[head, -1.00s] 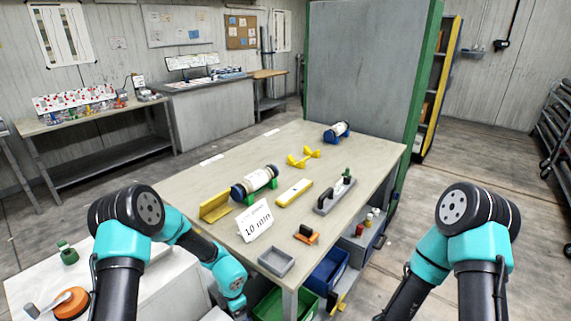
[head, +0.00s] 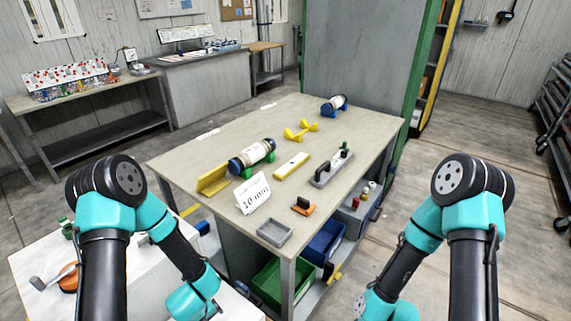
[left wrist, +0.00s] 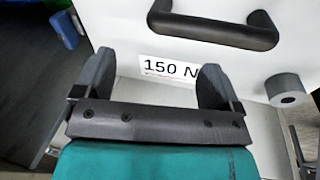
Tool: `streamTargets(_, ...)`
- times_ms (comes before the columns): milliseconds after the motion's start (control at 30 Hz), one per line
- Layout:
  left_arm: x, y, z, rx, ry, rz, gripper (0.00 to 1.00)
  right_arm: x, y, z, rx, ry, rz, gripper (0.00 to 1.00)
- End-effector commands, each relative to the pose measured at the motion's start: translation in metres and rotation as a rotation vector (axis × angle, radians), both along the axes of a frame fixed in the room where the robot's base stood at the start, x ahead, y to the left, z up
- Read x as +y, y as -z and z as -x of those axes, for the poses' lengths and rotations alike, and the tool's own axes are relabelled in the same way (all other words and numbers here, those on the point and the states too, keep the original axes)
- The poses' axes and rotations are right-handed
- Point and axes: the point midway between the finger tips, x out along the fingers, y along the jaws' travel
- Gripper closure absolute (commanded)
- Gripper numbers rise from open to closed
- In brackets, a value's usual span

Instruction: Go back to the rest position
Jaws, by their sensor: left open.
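My left gripper (left wrist: 152,85) shows in the left wrist view with its two fingers apart and nothing between them. Beyond the fingers is a white surface with a "150 N" label (left wrist: 172,69) and a black handle (left wrist: 215,25). In the head view both my arms are bent down at the front, clear of the table (head: 230,142). Both grippers are hidden below the frame's bottom edge there, so the right one cannot be seen.
The table holds a dark-capped cylinder (head: 252,155), another cylinder (head: 334,104), a yellow bar (head: 291,166), a grey tray (head: 274,233) and a "10 min" card (head: 253,193). Green (head: 280,283) and blue (head: 326,243) bins sit below. A white bench (head: 35,262) stands front left.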

Motion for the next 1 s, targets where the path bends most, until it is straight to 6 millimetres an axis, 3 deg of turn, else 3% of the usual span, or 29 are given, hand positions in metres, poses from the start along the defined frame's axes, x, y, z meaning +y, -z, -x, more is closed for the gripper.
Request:
streamTargets(300, -0.016, -0.007, 0.043, -0.005, 0.461, 0.110, 0.11, 0.000, 0.000, 0.000, 0.000, 0.000, 0.000, 0.57)
streamTargets(433, -0.023, -0.010, 0.054, -0.011, 0.581, 0.147, 0.11, 0.000, 0.000, 0.000, 0.000, 0.000, 0.000, 0.57)
streamTargets(1000, -0.026, -0.011, 0.058, -0.015, 0.630, 0.161, 0.11, 0.000, 0.000, 0.000, 0.000, 0.000, 0.000, 0.57)
